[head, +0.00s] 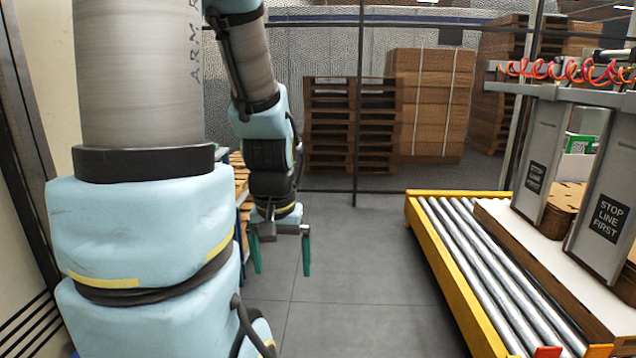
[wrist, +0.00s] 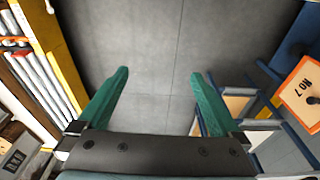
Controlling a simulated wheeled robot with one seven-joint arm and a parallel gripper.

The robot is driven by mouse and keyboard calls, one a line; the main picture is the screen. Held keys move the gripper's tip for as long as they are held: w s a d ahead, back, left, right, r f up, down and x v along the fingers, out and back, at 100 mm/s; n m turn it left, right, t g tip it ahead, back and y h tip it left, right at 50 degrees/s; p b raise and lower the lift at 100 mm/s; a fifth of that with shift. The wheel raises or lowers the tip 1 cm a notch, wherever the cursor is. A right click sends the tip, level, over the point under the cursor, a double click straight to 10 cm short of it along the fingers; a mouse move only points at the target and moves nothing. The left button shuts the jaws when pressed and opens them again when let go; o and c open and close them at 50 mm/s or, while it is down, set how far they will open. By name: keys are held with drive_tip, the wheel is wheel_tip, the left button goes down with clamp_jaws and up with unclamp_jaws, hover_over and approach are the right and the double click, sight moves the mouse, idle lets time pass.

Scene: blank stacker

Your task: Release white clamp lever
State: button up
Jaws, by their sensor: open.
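I cannot make out a white clamp lever in either view. My gripper (head: 281,268) hangs open and empty over the grey floor in the head view, with its two green fingers pointing down. The wrist view shows the same open gripper (wrist: 160,74), with only bare floor between the fingers. The stacker's grey upright plates (head: 541,160) stand at the right of the head view, well apart from my gripper. One plate carries a black "STOP LINE FIRST" label (head: 609,220).
A roller conveyor (head: 468,262) with a yellow frame runs along the right. Brown stacks (head: 568,198) stand between the plates. Coiled red hose (head: 570,70) hangs above. Pallets (head: 343,125) stand behind the fence. An orange "NO 7" panel (wrist: 301,97) is at the wrist view's right. The middle floor is clear.

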wheel_tip(320, 180, up, 2)
drive_tip(key=shift+r+p, duration=0.25)
drive_tip(key=shift+p, duration=0.3)
